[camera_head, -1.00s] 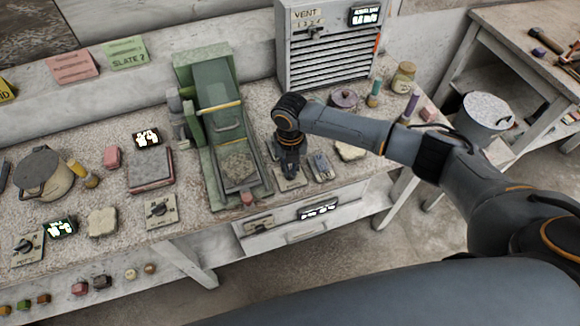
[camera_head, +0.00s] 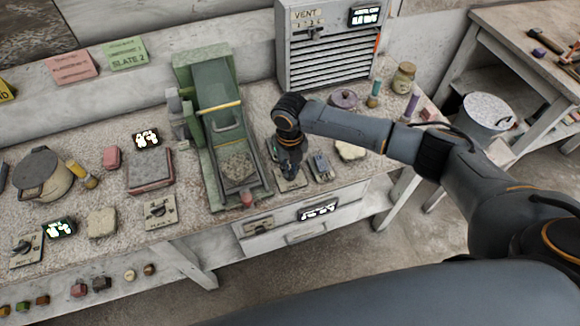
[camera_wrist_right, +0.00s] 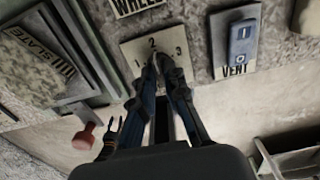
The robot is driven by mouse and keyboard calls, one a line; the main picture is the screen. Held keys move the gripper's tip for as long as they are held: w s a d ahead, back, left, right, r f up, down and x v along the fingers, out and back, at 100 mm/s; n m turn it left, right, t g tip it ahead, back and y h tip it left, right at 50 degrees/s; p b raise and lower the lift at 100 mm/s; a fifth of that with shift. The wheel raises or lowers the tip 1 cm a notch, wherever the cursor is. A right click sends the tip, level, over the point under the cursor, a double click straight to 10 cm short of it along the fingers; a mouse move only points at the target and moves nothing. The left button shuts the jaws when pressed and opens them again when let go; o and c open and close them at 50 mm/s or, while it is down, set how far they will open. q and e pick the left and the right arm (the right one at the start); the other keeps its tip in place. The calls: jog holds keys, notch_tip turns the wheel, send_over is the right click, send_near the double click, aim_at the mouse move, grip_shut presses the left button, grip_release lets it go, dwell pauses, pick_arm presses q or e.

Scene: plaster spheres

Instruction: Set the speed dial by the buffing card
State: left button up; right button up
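The speed dial plate (camera_wrist_right: 132,50), marked 1, 2 and 3, lies on the bench below a WHEEL label (camera_wrist_right: 138,7) in the right wrist view. My right gripper (camera_wrist_right: 158,62) points down onto the plate's middle, its fingertips drawn close together around the dial's knob, just below the 2. The fingers hide the knob, so I cannot read its setting. In the head view the right gripper (camera_head: 290,172) is over the same plate (camera_head: 291,185), beside the green machine (camera_head: 217,95). Pink (camera_head: 72,67) and green (camera_head: 126,53) cards stand at the back; the pink writing is unreadable. My left gripper is out of view.
A plate with a blue VENT switch (camera_wrist_right: 241,38) lies close right of the dial. The green machine's slate bed (camera_head: 238,168) is close left. A louvred vent box (camera_head: 328,55) stands behind. The bench's front edge, with drawers (camera_head: 305,218), is close in front.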

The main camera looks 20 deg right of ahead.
aim_at(290, 171)
jog(key=shift+o, duration=1.4)
jog(key=shift+r, duration=0.1)
notch_tip(290, 171, up, 12)
